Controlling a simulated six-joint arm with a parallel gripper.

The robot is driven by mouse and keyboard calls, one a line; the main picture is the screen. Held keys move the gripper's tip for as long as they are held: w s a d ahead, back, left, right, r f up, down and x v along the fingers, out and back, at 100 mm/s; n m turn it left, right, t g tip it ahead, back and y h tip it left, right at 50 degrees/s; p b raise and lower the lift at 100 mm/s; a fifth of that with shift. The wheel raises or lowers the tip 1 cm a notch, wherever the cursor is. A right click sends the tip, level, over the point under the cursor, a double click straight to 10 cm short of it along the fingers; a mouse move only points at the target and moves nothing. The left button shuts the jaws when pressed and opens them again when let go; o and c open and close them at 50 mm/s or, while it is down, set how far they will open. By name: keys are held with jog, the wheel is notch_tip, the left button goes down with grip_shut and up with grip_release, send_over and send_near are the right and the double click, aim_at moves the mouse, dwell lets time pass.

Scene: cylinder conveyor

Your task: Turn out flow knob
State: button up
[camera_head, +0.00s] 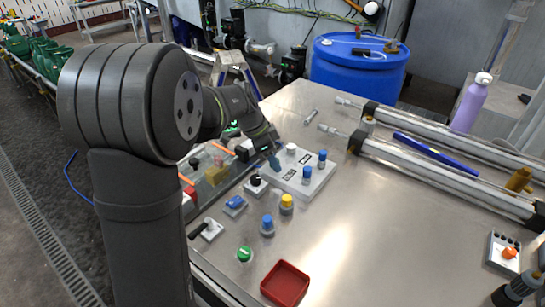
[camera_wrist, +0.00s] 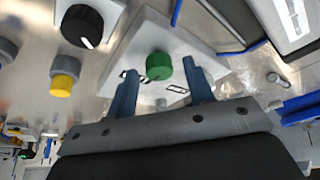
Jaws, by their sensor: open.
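In the wrist view, a green knob (camera_wrist: 159,66) stands on the pale box, in line with the gap between my two blue fingers (camera_wrist: 162,86). The fingers are open and apart, one to each side of the knob; contact is not visible. The label text is too small to read, so I cannot tell which knob is flow.
Close by stand a black knob with a white mark (camera_wrist: 82,26), a yellow knob (camera_head: 287,202), a blue knob (camera_head: 267,224) and a green button (camera_head: 244,254). A red tray (camera_head: 285,283) lies in front. Metal rails (camera_head: 435,170) cross the right side. The middle-right tabletop is clear.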

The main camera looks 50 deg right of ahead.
jog(key=shift+c, duration=0.2)
jog(key=c, duration=1)
jog(key=shift+o, duration=0.2)
jog(key=shift+n, duration=0.3)
